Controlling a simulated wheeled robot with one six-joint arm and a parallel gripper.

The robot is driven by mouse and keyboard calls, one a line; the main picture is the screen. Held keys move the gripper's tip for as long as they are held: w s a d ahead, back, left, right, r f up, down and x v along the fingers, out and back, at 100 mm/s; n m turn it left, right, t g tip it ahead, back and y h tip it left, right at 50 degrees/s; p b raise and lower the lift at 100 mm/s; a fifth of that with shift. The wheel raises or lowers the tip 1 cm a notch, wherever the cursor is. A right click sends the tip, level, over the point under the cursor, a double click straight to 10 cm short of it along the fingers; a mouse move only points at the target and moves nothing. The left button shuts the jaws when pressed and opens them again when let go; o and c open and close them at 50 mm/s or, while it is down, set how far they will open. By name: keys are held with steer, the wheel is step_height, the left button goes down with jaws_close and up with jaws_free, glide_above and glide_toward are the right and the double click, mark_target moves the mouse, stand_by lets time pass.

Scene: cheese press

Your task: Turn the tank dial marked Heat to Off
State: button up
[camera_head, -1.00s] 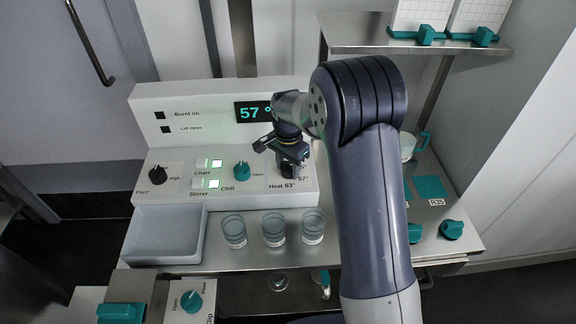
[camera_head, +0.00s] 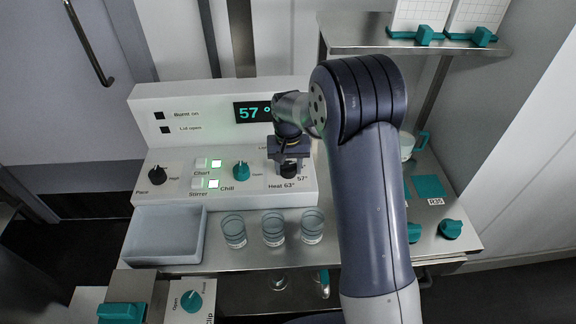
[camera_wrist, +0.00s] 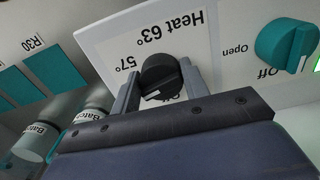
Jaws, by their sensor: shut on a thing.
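The black Heat dial (camera_head: 289,171) is on the white control panel, beside the label "Heat 63°". In the wrist view the dial (camera_wrist: 160,74) sits between the two fingers of my gripper (camera_wrist: 159,88), which is shut on it. A white mark on the dial points down and slightly left in that view, close to small lettering that is mostly hidden. "57°" is printed to the left of the dial there. In the head view my gripper (camera_head: 289,161) comes down over the dial from above.
A teal Chill dial (camera_head: 241,171) and a black Pace dial (camera_head: 158,173) are on the same panel. The display (camera_head: 253,112) reads 57°. A shelf (camera_head: 360,38) hangs at upper right.

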mark_target(290, 164)
steer(key=n, duration=0.7)
steer(key=shift+d, duration=0.15)
steer(key=n, duration=0.4)
steer(key=shift+w, duration=0.1)
steer(key=shift+w+n, duration=0.1)
steer(key=shift+n, duration=2)
steer(key=shift+d, duration=0.1)
steer(key=o, duration=1)
steer(key=shift+c, duration=0.2)
step_height(290, 164, up, 11)
